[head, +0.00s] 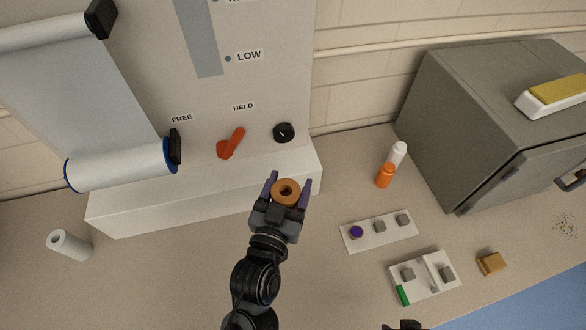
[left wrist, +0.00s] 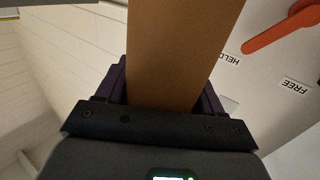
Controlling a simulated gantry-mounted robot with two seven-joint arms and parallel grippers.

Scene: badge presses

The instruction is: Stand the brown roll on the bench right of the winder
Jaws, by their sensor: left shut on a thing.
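The brown roll (head: 287,183) is in my left gripper (head: 288,188), between its purple fingers. In the head view I see its round end and hollow core, so it is roughly upright. It stands out in front of the winder's white ledge, near its right end; whether it touches the bench is not clear. In the left wrist view the brown roll (left wrist: 180,55) fills the space between the fingers. The winder (head: 285,50) is the large pale panel with a white film roll, a red lever (head: 231,143) and a black knob (head: 284,132).
Two small white plates (head: 362,245) with blocks lie nearer.

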